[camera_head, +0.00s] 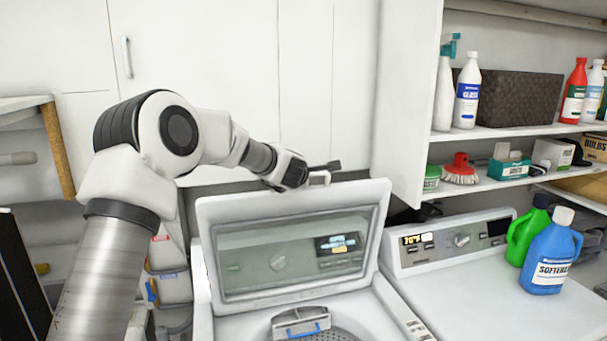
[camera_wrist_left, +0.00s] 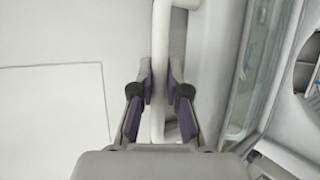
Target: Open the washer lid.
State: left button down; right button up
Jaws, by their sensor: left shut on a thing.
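The washer lid (camera_head: 381,215) stands raised and nearly upright at the back of the washer (camera_head: 203,312), with a glass panel in a white frame. The drum opening below it is exposed. My left gripper (camera_head: 312,178) is at the lid's top edge, shut on the white handle bar (camera_head: 322,179). In the left wrist view the gripper's two purple-padded fingers (camera_wrist_left: 161,85) close around the white bar (camera_wrist_left: 161,35), with the lid's glass to the right. My right gripper is in neither view.
A white dryer (camera_head: 465,290) with a control panel stands right of the washer. A blue softener jug (camera_head: 552,250) and a green jug (camera_head: 526,235) stand on it. White cabinets (camera_head: 220,75) are behind my arm, and stocked shelves (camera_head: 510,130) are at right.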

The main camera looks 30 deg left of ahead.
pick_arm(q)
jog(key=shift+a+f, duration=0.1)
jog(key=shift+f, duration=0.1)
jog(key=c, duration=1.4)
grip_release()
jog(key=shift+w+a, duration=0.1)
